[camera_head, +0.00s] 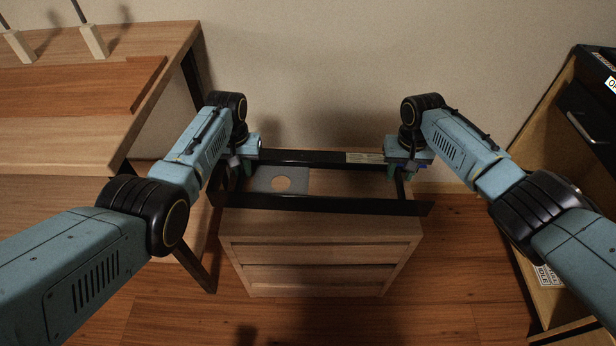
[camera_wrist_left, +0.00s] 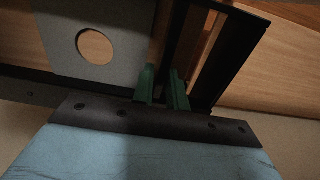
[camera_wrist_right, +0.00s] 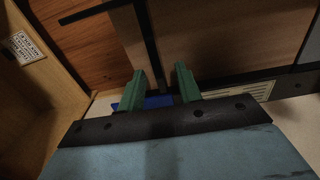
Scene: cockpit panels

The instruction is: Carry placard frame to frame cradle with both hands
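The placard frame (camera_head: 320,205) is a black open rectangle with a pale label on its back bar. It lies level over a wooden drawer cabinet; whether it touches the top is unclear. My left gripper (camera_head: 235,165) is at its left end; in the left wrist view the green fingers (camera_wrist_left: 162,88) sit close on both sides of the end bar. My right gripper (camera_head: 402,172) is at the right end; in the right wrist view its fingers (camera_wrist_right: 161,88) stand apart around the bar, with a gap. I cannot identify the frame cradle for certain.
The drawer cabinet (camera_head: 322,228) stands in the middle, with a grey plate with a round hole (camera_head: 290,180) at the frame's left. A wooden table (camera_head: 60,148) at left bears two pale blocks (camera_head: 93,41) with dark rods. A shelf unit (camera_head: 550,130) stands at right.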

